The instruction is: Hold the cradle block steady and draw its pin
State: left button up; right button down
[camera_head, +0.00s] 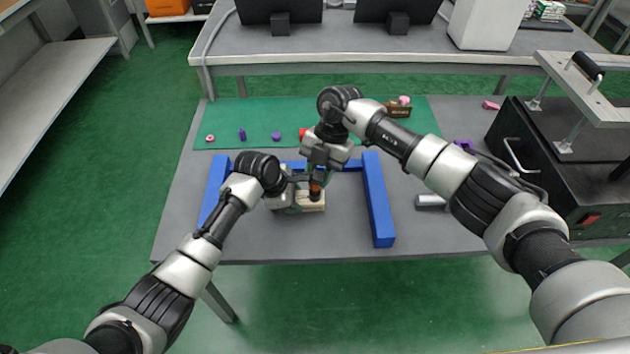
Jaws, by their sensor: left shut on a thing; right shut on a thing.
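The cradle block (313,204) is a small pale, wood-coloured block on the grey table, inside a blue frame. My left gripper (298,200) is low at the block's left side and shut on it. The pin (315,188) stands over the block, dark with an orange-red band. My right gripper (317,178) comes down from above and is shut on the pin's upper part. The gripper hides the top of the pin. I cannot tell how deep the pin sits in the block.
The blue frame (378,205) surrounds the block on the left, back and right; its front is open. A green mat (225,112) behind holds small purple, pink and red pieces and a brown box (398,111). A grey cylinder (431,201) and a black machine (560,165) are at right.

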jog(key=shift+a+r, duration=0.1)
jog(key=shift+r, duration=0.05)
jog(key=shift+s+a+r, duration=0.1)
jog(key=shift+s+r, duration=0.05)
jog(key=shift+r, duration=0.8)
jog(key=shift+s+a+r, duration=0.1)
jog(key=shift+s+r, duration=0.05)
jog(key=shift+r, duration=0.75)
jog(key=shift+s+a+f, duration=0.1)
jog(key=shift+a+f, duration=0.1)
jog(key=shift+f, duration=0.15)
jog(key=shift+a+f, duration=0.15)
jog(key=shift+f, duration=0.05)
jog(key=c, duration=0.8)
grip_release()
jog(key=shift+s, duration=0.15)
jog(key=shift+f, duration=0.1)
